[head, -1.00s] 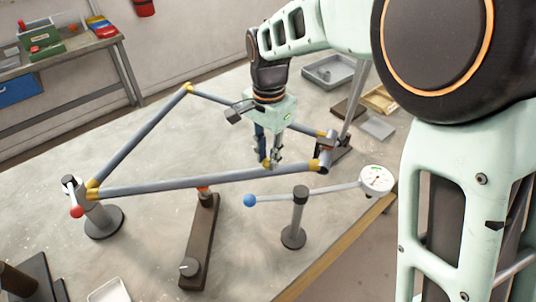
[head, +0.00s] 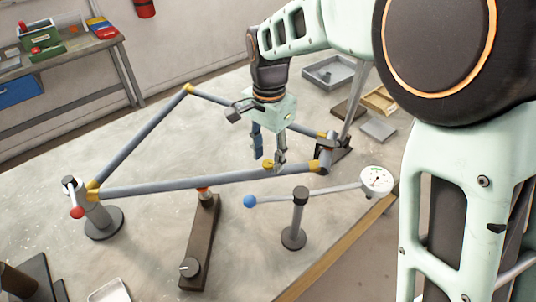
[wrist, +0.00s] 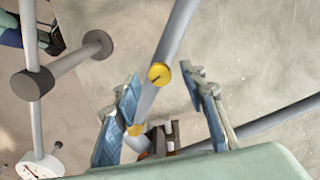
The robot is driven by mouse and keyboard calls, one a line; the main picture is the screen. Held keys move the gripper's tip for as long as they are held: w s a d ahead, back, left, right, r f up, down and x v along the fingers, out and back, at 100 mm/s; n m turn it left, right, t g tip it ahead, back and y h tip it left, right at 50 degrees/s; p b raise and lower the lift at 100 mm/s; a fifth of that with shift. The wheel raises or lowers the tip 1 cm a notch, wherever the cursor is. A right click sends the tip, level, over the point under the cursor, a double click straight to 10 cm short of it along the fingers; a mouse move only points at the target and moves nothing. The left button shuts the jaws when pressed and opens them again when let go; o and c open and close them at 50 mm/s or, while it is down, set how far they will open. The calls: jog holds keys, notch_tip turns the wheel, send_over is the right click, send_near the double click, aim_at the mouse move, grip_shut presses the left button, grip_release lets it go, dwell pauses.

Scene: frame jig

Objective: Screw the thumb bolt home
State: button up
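The frame is a closed shape of grey-blue tubes (head: 150,186) with yellow corner joints, held above the table. A round yellow knob with a dark line across its face, which looks like the thumb bolt (wrist: 159,74), sits on the front tube; in the head view the knob (head: 267,166) is partly hidden by a finger. My gripper (head: 269,159) is open above it. In the wrist view, the blue-grey fingers of my gripper (wrist: 164,86) stand apart, one on each side of the knob, with visible gaps. How far the bolt is screwed in cannot be told.
A red-tipped clamp lever (head: 76,211) is at the frame's left corner. A dial gauge (head: 376,180) on an arm with a blue ball (head: 250,201) stands in front, by a dark post (head: 299,215). A grey tray (head: 330,72) lies behind.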

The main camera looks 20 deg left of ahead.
aim_at(269, 162)
notch_tip(269, 162, up, 12)
dwell(0.4)
jog(key=shift+w+f, duration=0.1)
jog(key=shift+f, duration=0.05)
jog(key=shift+c, duration=0.2)
